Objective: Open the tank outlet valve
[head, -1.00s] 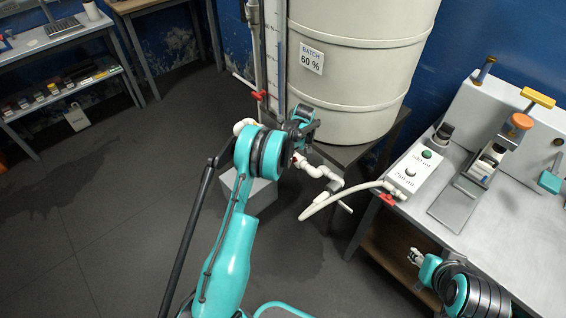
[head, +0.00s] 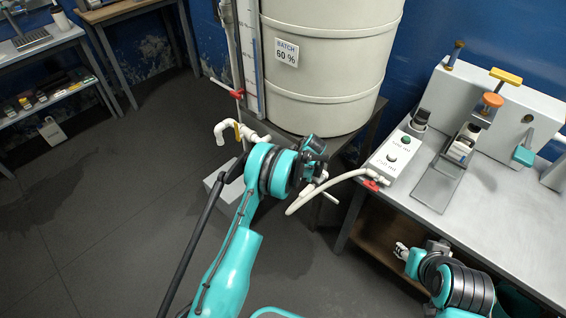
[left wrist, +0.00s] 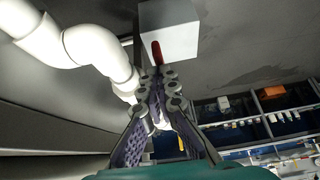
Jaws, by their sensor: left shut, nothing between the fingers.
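The big cream tank (head: 330,80) stands at the back in the head view. White piping (head: 222,130) with a yellow handle (head: 237,131) shows at its lower left. More white piping by the tank's foot is largely hidden by my left wrist. In the left wrist view, my left gripper (left wrist: 158,82) is shut and empty beside a white pipe (left wrist: 85,45). A red handle (left wrist: 157,52) shows just past its fingertips; whether they touch cannot be told. My right gripper (head: 402,249) is low beside the bench, its jaws too small to read.
A pale hose (head: 310,197) runs to a red valve (head: 371,185) at the metal bench's (head: 490,215) edge. Another red valve (head: 226,87) is on the thin pipe left of the tank. A grey box (left wrist: 168,30) lies beyond the red handle. The left floor is clear.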

